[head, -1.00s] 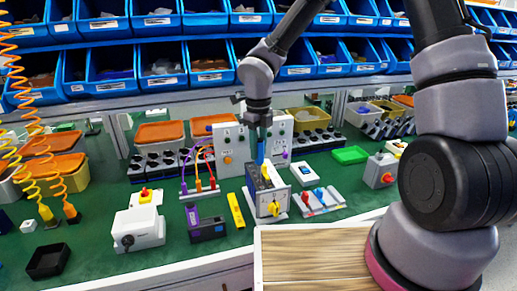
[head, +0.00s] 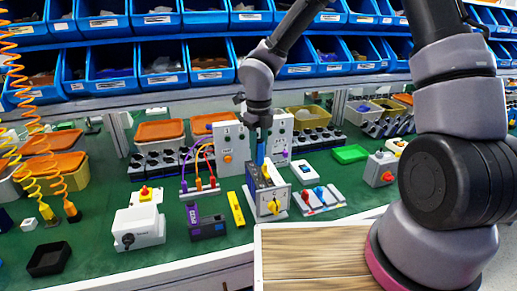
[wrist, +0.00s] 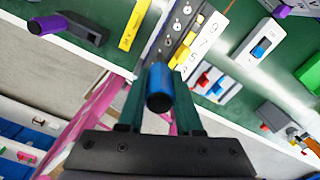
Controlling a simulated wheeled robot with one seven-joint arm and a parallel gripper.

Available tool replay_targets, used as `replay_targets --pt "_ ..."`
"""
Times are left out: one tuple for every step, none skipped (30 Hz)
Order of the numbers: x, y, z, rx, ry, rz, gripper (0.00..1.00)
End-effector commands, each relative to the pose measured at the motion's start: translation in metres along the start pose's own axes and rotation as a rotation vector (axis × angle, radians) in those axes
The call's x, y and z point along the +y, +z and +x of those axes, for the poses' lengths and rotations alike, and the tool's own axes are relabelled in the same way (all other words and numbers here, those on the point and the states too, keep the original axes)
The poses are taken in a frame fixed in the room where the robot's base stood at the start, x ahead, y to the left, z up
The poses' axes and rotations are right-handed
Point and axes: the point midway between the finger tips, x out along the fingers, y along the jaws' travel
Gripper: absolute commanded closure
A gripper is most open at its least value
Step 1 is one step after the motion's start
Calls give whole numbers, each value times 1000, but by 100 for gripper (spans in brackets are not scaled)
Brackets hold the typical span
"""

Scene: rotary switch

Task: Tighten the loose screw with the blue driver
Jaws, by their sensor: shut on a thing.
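My gripper (head: 259,132) is shut on the blue driver (head: 261,151), which it holds upright above the rotary switch box (head: 259,199). In the wrist view the driver's blue end (wrist: 160,88) sits between my two dark green fingers. The box has a pale front with a yellow knob (head: 274,207); this knob also shows in the wrist view (wrist: 181,55). Several round screw heads (wrist: 178,27) lie in a row on its top. The driver's tip is hidden, so I cannot tell whether it touches a screw or which screw is loose.
A yellow block (head: 236,209) and a black-and-purple device (head: 206,226) stand left of the box. A slider panel (head: 320,199) and a white rocker switch (head: 304,172) are to its right. A white panel with cables (head: 232,150) stands behind.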

Motion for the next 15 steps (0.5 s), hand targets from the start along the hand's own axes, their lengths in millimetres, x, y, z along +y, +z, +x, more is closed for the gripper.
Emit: replay_targets --pt "0 0 0 0 -1 72 100" --pt "0 0 0 1 -1 127 100" --pt "0 0 0 1 -2 199 100" --pt "0 0 0 0 -1 251 100" --pt "0 0 0 0 -1 305 100" --pt "-1 0 0 0 -1 372 100" --pt "-1 0 0 0 -1 420 100" --pt "-1 -1 0 0 -1 463 100" --pt "-2 -1 0 0 -1 513 100" --pt "-2 -1 0 0 -1 543 100" --pt "-2 -1 0 0 -1 565 100" --pt "-2 -1 0 0 -1 587 100" --pt "-2 -1 0 0 -1 598 100" --pt "-2 -1 0 0 -1 604 100" --pt "-2 -1 0 0 0 607 100"
